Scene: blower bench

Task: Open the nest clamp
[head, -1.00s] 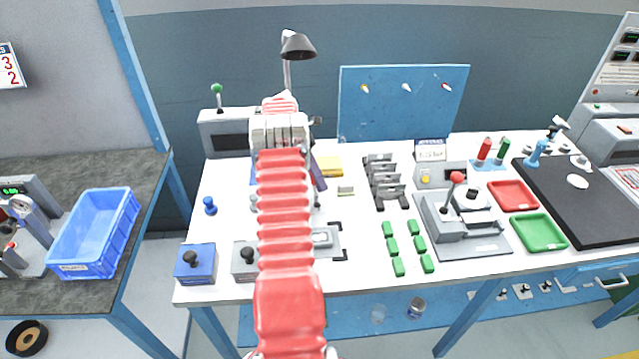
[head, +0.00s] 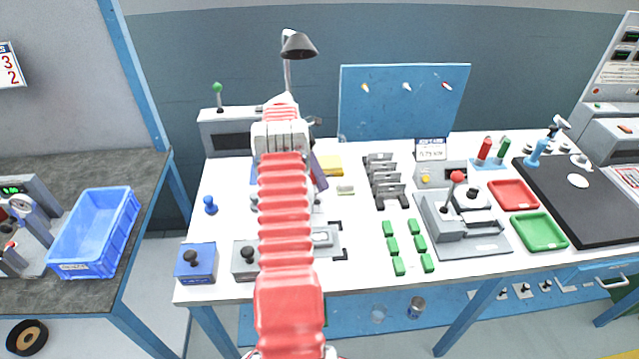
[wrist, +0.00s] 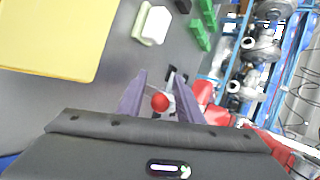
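A red ball knob (wrist: 160,102) shows in the wrist view between the two purple fingers of my gripper (wrist: 160,78). A dark and metal fitting lies just beyond it; I take this to be the nest clamp's handle. The fingers are apart, with a gap on each side of the knob, so my gripper is open. In the head view my red arm hides the knob and most of the gripper; one purple finger shows at its right. A grey fixture plate (head: 322,237), probably the nest, shows partly right of the arm.
A yellow pad (wrist: 50,35) and a pale block (wrist: 152,25) lie near the gripper. Green blocks (head: 392,245) and a dark rack (head: 384,180) stand to the right. Another red-knobbed lever fixture (head: 470,225) stands farther right.

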